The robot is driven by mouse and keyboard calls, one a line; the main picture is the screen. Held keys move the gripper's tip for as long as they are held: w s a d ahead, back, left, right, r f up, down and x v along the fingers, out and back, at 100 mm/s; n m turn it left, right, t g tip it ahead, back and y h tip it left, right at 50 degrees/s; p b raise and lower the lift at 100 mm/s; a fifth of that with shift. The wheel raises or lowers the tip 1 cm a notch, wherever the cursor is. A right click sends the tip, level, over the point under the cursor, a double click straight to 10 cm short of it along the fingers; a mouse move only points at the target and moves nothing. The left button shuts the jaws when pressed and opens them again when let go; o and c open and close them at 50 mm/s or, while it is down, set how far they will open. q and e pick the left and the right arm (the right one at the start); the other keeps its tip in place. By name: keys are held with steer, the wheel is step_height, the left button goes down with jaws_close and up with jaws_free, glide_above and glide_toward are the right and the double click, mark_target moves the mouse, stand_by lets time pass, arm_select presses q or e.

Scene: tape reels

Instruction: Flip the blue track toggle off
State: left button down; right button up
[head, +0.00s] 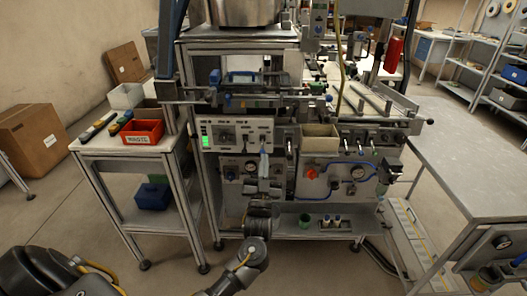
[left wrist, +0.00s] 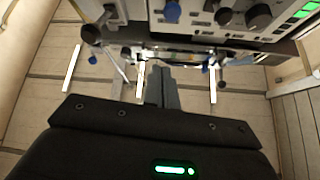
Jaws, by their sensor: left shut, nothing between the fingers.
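The machine's control panel (head: 236,134) faces me in the head view. In the left wrist view the panel (left wrist: 200,28) appears at the top edge, with a blue toggle knob (left wrist: 172,12) beside black knobs (left wrist: 258,15). Whether the toggle is on or off cannot be told. My left gripper (head: 264,158) is in front of the panel's lower right part and hides some of it. In the left wrist view its fingers (left wrist: 161,76) are shut, empty, and apart from the blue knob. My right gripper is not in view.
A side table (head: 105,150) with a red bin (head: 142,132) stands left of the machine. A beige bin (head: 319,138), a red knob (head: 311,173) and blue hoses lie right of my gripper. A grey table (head: 470,165) stands at right. A cardboard box (head: 32,138) is far left.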

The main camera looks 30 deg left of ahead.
arm_select(q)
steer(key=d+f+m+g+h, duration=0.1)
steer(key=d+f+g+h, duration=0.15)
steer(key=f, duration=0.85)
steer(key=d+f+m+g+h, duration=0.2)
steer(key=f+h, duration=0.2)
steer(key=f, duration=0.6)
steer(key=s+d+f+m+g+h, duration=0.1)
steer(key=s+f+g, duration=0.3)
steer(key=f, duration=0.8)
steer(key=s+d+f+g+h, duration=0.1)
steer(key=s+f+g+h, duration=0.15)
steer(key=s+f, duration=0.7)
steer(key=s+a+f+g, duration=0.2)
steer(key=s+f+g, duration=0.5)
steer(key=s+f, duration=1.25)
steer(key=s+a+f+g, duration=0.1)
steer(key=s+g, duration=0.1)
steer(key=s, duration=0.8)
steer(key=s+f+g, duration=0.1)
steer(key=s, duration=0.9)
steer(key=shift+s+a+f+m+g, duration=0.2)
steer(key=shift+a+f+m+g, duration=0.1)
steer(key=shift+a+m+g, duration=0.1)
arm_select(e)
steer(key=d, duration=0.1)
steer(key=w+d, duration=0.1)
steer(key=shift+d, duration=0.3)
